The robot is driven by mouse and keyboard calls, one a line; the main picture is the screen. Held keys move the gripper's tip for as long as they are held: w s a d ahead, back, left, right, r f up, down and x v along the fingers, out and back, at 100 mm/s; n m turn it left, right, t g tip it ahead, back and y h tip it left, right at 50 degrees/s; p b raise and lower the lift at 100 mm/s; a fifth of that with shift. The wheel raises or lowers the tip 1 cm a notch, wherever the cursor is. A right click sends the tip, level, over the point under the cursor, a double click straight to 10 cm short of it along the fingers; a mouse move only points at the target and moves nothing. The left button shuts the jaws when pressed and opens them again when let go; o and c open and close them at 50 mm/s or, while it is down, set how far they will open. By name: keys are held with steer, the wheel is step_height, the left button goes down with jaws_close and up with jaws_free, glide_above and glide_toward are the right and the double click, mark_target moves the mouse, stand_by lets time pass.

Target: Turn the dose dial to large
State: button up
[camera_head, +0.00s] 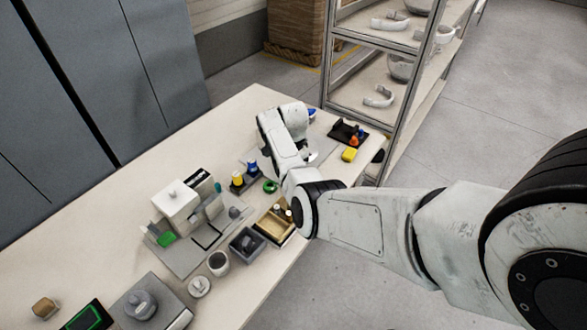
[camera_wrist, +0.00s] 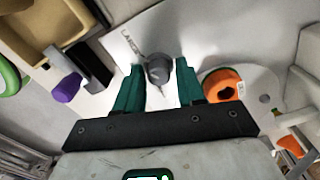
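In the wrist view a dark grey round knob (camera_wrist: 158,68), which looks like the dose dial, sits on a pale panel (camera_wrist: 150,28). My gripper (camera_wrist: 161,66) has two green fingers standing apart, one on each side of the knob. A small gap shows at the right finger; I cannot tell whether the left finger touches the knob. In the head view my arm hides the fingers and the knob above the table (camera_head: 60,262).
In the wrist view an orange ring (camera_wrist: 222,85) lies close to the right finger, with a purple piece (camera_wrist: 67,88) at left. In the head view a tan tray (camera_head: 272,228), a grey bin (camera_head: 246,244) and a white machine (camera_head: 176,206) stand nearby. A shelf rack (camera_head: 410,90) stands behind.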

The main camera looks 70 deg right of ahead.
steer(key=shift+o, duration=0.9)
step_height(320, 180, up, 11)
steer(key=shift+f+b, duration=0.15)
steer(key=shift+b, duration=0.15)
